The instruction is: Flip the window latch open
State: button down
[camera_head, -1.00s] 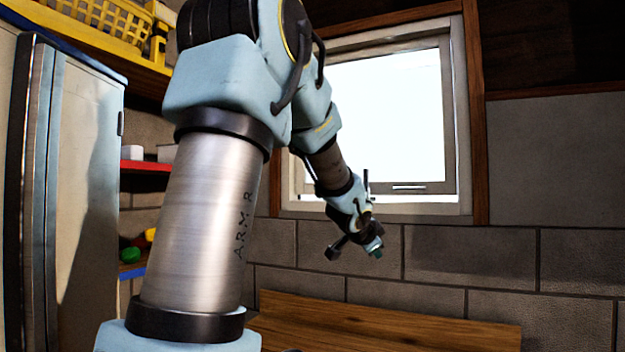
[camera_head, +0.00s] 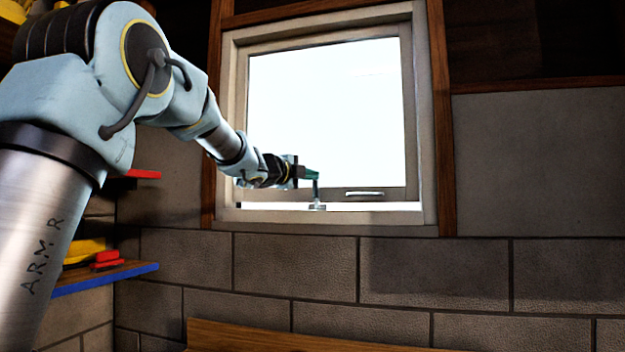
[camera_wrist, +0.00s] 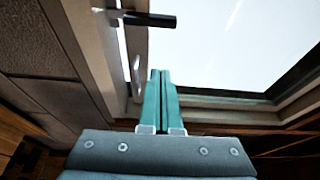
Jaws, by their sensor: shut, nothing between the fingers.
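The window latch (camera_head: 317,192) is a small upright lever on a metal base at the window's lower frame. In the wrist view its dark handle (camera_wrist: 152,20) sticks out toward the glass near the top. My gripper (camera_head: 312,174) has green fingers and is at the lever's upper end in the head view. In the wrist view the fingers (camera_wrist: 160,78) are together and empty, with the handle ahead of their tips. I cannot tell whether they touch it. The window (camera_head: 330,115) has a pale frame and bright glass.
A metal sash handle (camera_head: 365,194) is on the lower sash, right of the latch. A blue-edged shelf (camera_head: 108,275) with red and yellow items is at left. A wooden surface (camera_head: 290,338) lies below. The block wall right of the window is clear.

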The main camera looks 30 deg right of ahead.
aim_at(316, 190)
jog(key=p+x, duration=0.4)
jog(key=x, duration=0.5)
jog(key=shift+d+r, duration=0.2)
jog(key=shift+d, duration=0.25)
jog(key=shift+w+a+p, duration=0.5)
jog(key=shift+w+a, duration=0.3)
jog(key=shift+w, duration=0.2)
jog(key=shift+w+a+f, duration=0.2)
jog(key=shift+w+a, duration=0.3)
jog(key=shift+a, duration=0.05)
